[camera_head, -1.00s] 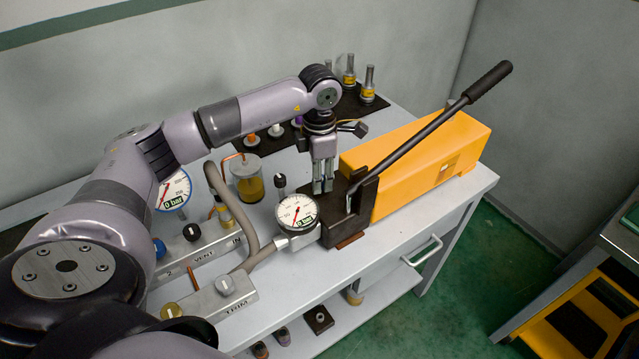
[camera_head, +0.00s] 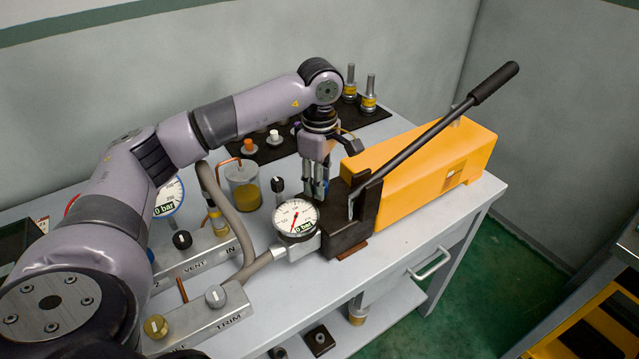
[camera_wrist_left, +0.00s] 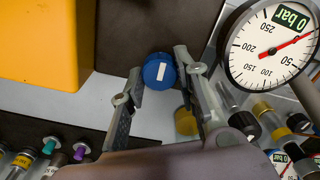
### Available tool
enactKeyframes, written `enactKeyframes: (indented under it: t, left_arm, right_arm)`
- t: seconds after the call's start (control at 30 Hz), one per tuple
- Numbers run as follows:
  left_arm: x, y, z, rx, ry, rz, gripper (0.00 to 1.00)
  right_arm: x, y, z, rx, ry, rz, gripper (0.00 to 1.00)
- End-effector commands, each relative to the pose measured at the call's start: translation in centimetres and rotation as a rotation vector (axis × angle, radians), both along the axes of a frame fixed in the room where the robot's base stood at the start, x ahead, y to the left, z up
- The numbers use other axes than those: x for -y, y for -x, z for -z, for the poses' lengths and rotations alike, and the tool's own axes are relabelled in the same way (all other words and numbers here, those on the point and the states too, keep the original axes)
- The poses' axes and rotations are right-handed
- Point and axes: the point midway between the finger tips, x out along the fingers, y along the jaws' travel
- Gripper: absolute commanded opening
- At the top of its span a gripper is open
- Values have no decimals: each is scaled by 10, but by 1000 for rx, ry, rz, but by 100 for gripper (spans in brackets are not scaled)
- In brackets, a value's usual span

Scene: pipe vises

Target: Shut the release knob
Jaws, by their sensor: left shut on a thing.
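The release knob is a blue round knob with a white mark (camera_wrist_left: 159,72), beside the dark pump block in the left wrist view. My left gripper (camera_head: 317,190) points down beside the block, behind the pump's round gauge. In the left wrist view its fingers (camera_wrist_left: 160,92) stand on either side of the knob, shut on it. The head view hardly shows the knob, as the fingers cover it. The yellow hand pump (camera_head: 420,180) has a dark block (camera_head: 350,225) in front and a long black lever (camera_head: 440,125) tilted up to the right. My right gripper is not in view.
The pump gauge (camera_head: 297,217) reads 0 bar. A valve manifold (camera_head: 195,258), a TRIM block (camera_head: 205,318) and a grey hose (camera_head: 225,205) lie left. An oil jar (camera_head: 243,185) stands behind. Fittings sit on a black mat (camera_head: 285,150) at the back.

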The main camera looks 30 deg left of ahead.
Motion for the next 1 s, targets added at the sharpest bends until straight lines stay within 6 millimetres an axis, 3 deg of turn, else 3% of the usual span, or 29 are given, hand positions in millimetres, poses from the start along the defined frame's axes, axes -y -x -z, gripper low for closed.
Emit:
enactKeyframes:
  t: [0.67, 0.7, 1.0]
  left_arm:
    - [0, -1, -2, 4, 1, 56, 1]
    - [0, -1, -2, 4, 1, 56, 32]
    - [0, 0, -1, 2, 0, 55, 49]
  right_arm:
    - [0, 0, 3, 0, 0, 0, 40]
    - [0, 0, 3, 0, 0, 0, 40]
    - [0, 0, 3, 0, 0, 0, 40]
